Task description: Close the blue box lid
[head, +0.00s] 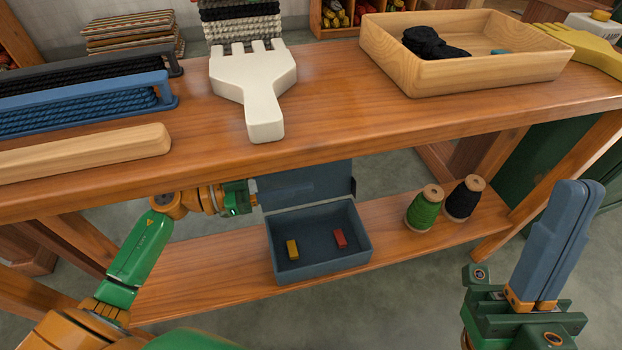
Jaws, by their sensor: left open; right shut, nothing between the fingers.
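The blue box (319,273) sits on the lower shelf with its lid (305,183) raised upright at the back. The lid's top is hidden by the tabletop. A yellow block (292,249) and a red block (340,238) lie inside the box. My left gripper (253,197) is under the tabletop, at the left edge of the raised lid. It is open; its fingertips are hard to make out, and I cannot tell whether they touch the lid. My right gripper (577,190) is at the far right, shut and empty, its fingers pointing up, away from the box.
The tabletop (330,110) overhangs the lower shelf (200,270). A green spool (424,210) and a black spool (465,199) stand right of the box. A white comb (255,85), a wooden tray (480,78) and blue yarn (80,112) are on the tabletop. The shelf's left part is clear.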

